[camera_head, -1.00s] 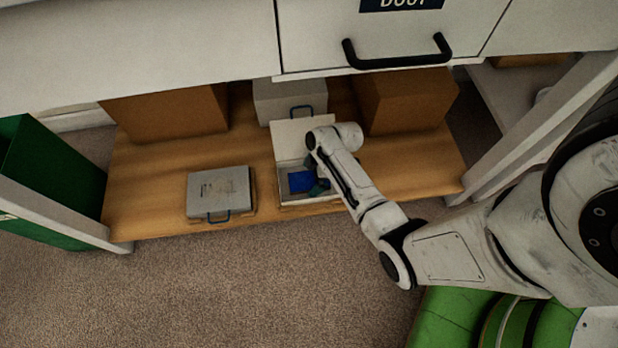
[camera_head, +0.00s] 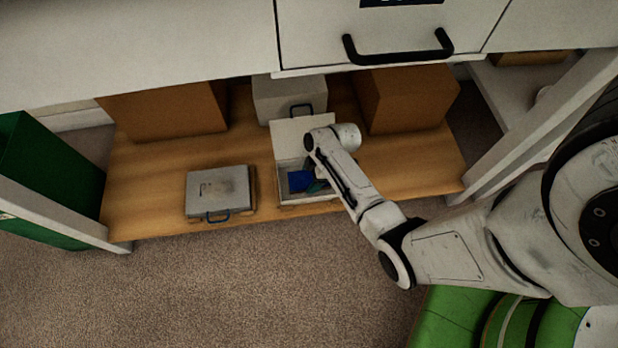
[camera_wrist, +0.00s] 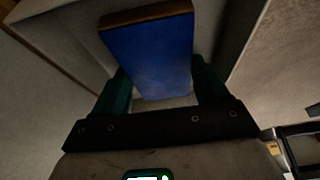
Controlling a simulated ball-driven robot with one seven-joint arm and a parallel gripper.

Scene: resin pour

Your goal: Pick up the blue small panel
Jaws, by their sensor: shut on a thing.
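The blue small panel (camera_wrist: 148,55) has a blue face and a brown edge. It fills the space between the two dark green fingers of my gripper (camera_wrist: 160,88) in the wrist view, and the gripper is shut on it. In the head view the blue panel (camera_head: 298,181) shows inside an open light box (camera_head: 308,201), whose lid (camera_head: 294,138) is raised at the back. My gripper (camera_head: 317,184) reaches into this box from the right. My arm hides part of the box. I cannot tell whether the panel touches the box floor.
A closed grey case (camera_head: 219,190) lies on the wooden shelf (camera_head: 150,190) to the left. Brown boxes (camera_head: 172,110) (camera_head: 410,98) and a white box (camera_head: 290,98) stand behind. A drawer with a black handle (camera_head: 398,48) is above. Bare shelf lies between case and open box.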

